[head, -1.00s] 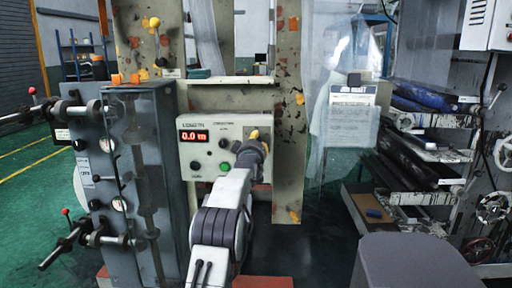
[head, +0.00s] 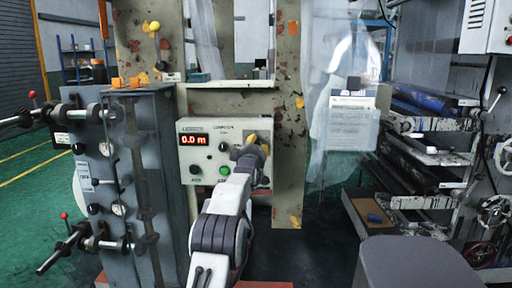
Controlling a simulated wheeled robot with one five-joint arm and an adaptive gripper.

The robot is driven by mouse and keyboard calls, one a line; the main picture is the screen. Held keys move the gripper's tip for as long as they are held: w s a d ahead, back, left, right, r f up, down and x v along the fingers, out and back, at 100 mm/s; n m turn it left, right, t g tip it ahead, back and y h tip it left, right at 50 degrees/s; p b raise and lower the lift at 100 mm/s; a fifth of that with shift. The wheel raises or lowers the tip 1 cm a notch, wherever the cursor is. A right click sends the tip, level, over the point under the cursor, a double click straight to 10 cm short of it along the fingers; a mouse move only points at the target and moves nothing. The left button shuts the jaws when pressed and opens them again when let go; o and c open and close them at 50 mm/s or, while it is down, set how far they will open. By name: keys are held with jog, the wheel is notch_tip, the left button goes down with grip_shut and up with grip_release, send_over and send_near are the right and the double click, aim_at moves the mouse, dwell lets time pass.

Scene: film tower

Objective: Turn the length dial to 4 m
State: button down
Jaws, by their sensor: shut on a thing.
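The length panel (head: 203,167) is a pale box on the machine in the head view. Its red display (head: 194,140) reads 0.0 m. Black knobs and a green button (head: 224,170) show on its face. My gripper (head: 251,146) is at the panel's right side, and the arm hides that part of the face. A yellow piece (head: 252,137) shows at the gripper's tip. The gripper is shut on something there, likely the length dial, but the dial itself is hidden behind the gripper.
A grey cabinet (head: 128,190) with levers and gauges stands left of the panel. A rack of rolls (head: 425,130) stands at the right, with handwheels (head: 493,207) beyond it. A clear plastic curtain with a paper notice (head: 351,110) hangs right of the panel. Dark floor is free below it.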

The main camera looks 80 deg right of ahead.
jog(key=c, duration=0.8)
grip_release()
jog(key=shift+w, duration=0.1)
jog(key=shift+a, duration=0.1)
jog(key=shift+a+f, duration=0.2)
jog(key=shift+a, duration=2.75)
jog(key=shift+a+f, duration=0.15)
jog(key=shift+a, duration=2.75)
